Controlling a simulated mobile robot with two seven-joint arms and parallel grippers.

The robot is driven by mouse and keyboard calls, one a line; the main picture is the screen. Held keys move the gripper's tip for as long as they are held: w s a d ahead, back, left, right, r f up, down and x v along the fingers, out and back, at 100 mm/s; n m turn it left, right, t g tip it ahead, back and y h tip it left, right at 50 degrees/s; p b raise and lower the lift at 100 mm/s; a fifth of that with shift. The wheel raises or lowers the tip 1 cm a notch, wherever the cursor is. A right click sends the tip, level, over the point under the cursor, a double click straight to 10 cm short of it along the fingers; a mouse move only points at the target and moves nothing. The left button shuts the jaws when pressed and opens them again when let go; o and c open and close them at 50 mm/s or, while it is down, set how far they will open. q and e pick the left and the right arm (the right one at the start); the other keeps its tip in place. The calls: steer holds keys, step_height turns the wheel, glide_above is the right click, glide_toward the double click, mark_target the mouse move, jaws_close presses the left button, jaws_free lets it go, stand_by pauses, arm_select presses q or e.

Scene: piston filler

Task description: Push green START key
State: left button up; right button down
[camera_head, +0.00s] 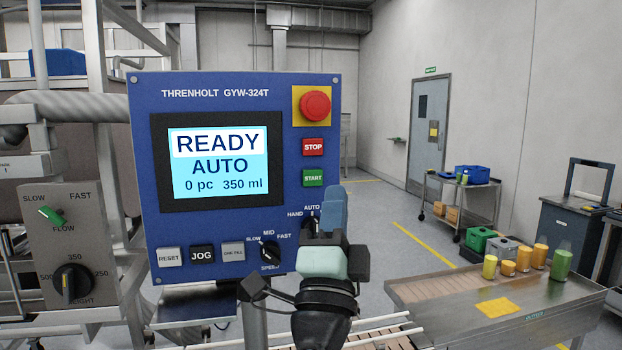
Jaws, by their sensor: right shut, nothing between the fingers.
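The green START key (313,178) is on the right side of the blue control panel (230,95), just below the red STOP key (313,147). The screen (217,164) reads READY, AUTO, 0 pc, 350 ml. My right gripper (333,197) is shut and empty. I cannot tell whether the fingers touch the panel. The gripper partly covers the HAND/AUTO selector (310,221). My left gripper is not in view.
A red emergency-stop button (315,106) on a yellow plate sits above the STOP key. RESET (169,257) and JOG (202,255) keys and a speed knob (269,250) line the panel's lower edge. A metal table (450,325) with several filled containers stands at the right.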

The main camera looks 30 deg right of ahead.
mark_target(313, 178)
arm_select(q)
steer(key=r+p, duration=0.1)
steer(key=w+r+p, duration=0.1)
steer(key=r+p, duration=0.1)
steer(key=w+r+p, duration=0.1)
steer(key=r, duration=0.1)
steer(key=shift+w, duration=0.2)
arm_select(e)
steer(key=w, duration=0.3)
steer(key=w+d, duration=0.1)
steer(key=w, duration=0.1)
steer(key=w+d, duration=0.1)
steer(key=w, duration=0.2)
steer(key=shift+w, duration=0.3)
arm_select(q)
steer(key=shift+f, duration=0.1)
arm_select(e)
steer(key=shift+w, duration=0.2)
stand_by(1.0)
steer(key=shift+w+d, duration=0.1)
steer(key=shift+w, duration=0.2)
